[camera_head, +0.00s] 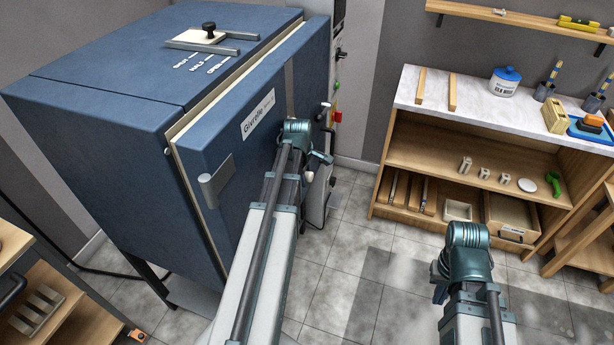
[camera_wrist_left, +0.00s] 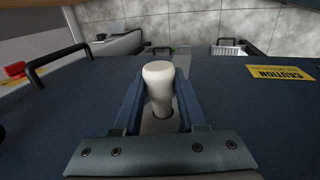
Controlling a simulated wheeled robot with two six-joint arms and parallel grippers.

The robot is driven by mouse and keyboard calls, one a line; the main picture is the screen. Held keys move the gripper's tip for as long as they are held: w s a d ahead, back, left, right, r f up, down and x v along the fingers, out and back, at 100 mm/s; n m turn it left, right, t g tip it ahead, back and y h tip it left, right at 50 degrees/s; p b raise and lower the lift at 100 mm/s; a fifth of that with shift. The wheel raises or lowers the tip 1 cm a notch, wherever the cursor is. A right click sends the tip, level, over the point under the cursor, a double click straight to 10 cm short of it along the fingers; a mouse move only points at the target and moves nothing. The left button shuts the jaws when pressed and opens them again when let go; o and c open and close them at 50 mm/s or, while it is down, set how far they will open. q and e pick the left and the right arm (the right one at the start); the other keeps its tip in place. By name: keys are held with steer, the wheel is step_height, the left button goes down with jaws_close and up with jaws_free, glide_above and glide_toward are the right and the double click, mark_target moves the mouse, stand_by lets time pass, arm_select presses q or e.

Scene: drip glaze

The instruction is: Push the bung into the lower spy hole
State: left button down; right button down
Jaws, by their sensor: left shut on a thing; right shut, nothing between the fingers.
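In the left wrist view, a pale bung (camera_wrist_left: 158,72) stands between the fingers of my left gripper (camera_wrist_left: 160,88), which is shut on it. The bung's narrow end meets a light patch on the blue kiln door; I cannot tell how deep it sits in a spy hole. In the head view, my left gripper (camera_head: 310,168) is in front of the kiln door (camera_head: 232,150), and its arm hides the door's lower part.
A yellow caution label (camera_wrist_left: 281,72) and a dark handle (camera_wrist_left: 58,60) are near the left gripper. A damper slide (camera_head: 208,36) tops the kiln. A shelf unit (camera_head: 480,150) with pottery items stands at right. Tiled floor (camera_head: 345,270) lies clear between the arms.

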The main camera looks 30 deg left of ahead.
arm_select(q)
steer(key=shift+a, duration=0.2)
arm_select(e)
steer(key=shift+d, duration=0.1)
arm_select(q)
steer(key=shift+d, duration=0.25)
steer(key=shift+w+d, duration=0.2)
steer(key=shift+d, duration=0.55)
steer(key=shift+w+d, duration=0.15)
steer(key=shift+d, duration=0.55)
